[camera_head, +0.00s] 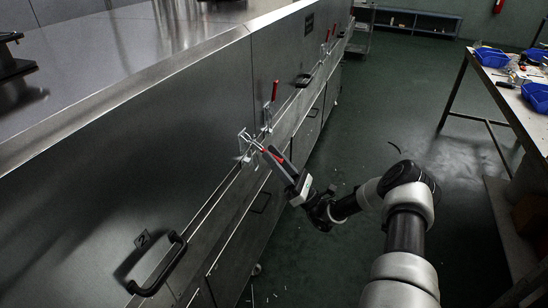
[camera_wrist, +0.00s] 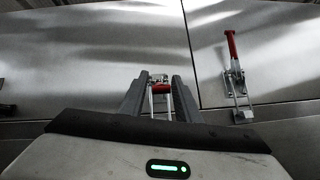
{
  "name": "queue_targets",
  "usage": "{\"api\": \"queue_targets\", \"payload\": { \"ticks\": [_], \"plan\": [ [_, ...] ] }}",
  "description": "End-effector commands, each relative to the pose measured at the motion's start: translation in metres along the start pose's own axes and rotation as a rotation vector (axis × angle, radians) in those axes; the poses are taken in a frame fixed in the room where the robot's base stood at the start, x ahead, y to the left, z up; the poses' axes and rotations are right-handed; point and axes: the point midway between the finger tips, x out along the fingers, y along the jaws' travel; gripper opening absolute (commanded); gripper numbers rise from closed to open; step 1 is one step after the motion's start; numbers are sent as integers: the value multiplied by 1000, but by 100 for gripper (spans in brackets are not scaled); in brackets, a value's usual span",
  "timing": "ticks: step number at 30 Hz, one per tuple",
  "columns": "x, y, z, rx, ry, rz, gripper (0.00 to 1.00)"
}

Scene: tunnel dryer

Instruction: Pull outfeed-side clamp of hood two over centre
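Hood two carries a "2" plate (camera_head: 142,239) on its steel front in the head view. The silver toggle clamp (camera_head: 246,146) sits at this panel's far end. Its red handle (camera_head: 266,154) sticks outward from the panel, unlike the upright neighbouring handle. My gripper (camera_head: 279,162) is at this handle, with a finger on either side of it. In the wrist view the red handle (camera_wrist: 162,88) shows between the two grey fingers of my gripper (camera_wrist: 160,90), with silver clamp parts behind. The gap is narrow, and I cannot tell whether both fingers press on the handle.
A neighbouring clamp (camera_head: 268,112) has its red handle upright; it also shows in the wrist view (camera_wrist: 236,80). A black pull handle (camera_head: 158,266) juts from hood two. A workbench (camera_head: 520,105) with blue bins stands right. The floor (camera_head: 385,110) between is mostly clear.

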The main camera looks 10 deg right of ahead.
Motion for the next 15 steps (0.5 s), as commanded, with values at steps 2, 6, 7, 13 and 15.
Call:
{"api": "queue_targets", "payload": {
  "ticks": [2, 6, 7, 13, 15],
  "plan": [
    [2, 0, 0, 0, 0, 0, 30],
    [2, 0, 0, 0, 0, 0, 30],
    [2, 0, 0, 0, 0, 0, 30],
    [2, 0, 0, 0, 0, 0, 3],
    [1, 0, 0, 0, 0, 0, 0]
  ]
}}
